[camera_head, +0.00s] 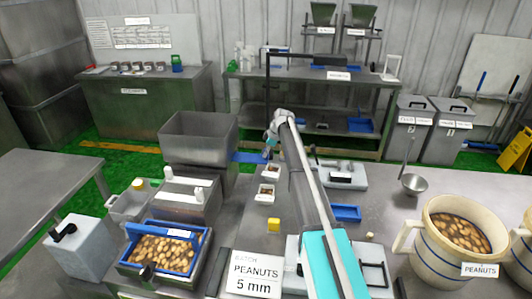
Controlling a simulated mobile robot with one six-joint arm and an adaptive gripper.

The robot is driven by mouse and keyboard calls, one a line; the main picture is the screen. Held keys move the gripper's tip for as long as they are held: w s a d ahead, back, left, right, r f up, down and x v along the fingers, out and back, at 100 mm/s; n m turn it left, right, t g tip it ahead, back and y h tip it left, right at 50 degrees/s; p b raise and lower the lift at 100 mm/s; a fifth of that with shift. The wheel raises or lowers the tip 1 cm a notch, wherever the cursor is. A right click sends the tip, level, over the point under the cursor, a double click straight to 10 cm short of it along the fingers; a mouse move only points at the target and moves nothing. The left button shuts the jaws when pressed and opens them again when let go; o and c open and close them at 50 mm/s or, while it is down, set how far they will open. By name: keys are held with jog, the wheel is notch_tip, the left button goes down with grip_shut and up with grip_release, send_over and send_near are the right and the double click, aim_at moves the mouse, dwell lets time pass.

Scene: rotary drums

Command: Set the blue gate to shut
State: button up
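A blue flat piece (246,157), which looks like the blue gate, sticks out from the right side of a grey metal hopper (192,147). My gripper (267,152) is at the far end of my arm, beside the right end of this blue piece. I cannot tell whether it touches the piece. The fingers are too small to tell if they are open or shut. How far the gate is slid in cannot be told from this view.
White trays (265,193) stand below and near my gripper. A yellow block (273,225) and a sign reading "PEANUTS 5 mm" (256,273) are nearer. A blue-framed tray of peanuts (162,254) is at front left, a peanut pot (430,235) at right.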

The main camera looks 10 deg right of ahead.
aim_at(249, 157)
grip_shut()
jog(key=a, duration=0.2)
jog(key=w+a, duration=0.1)
jog(key=a, duration=0.1)
jog(key=w+a, duration=0.1)
jog(key=a, duration=0.1)
jog(key=shift+a, duration=0.1)
jog(key=o, duration=0.5)
grip_release()
jog(key=shift+o, duration=0.3)
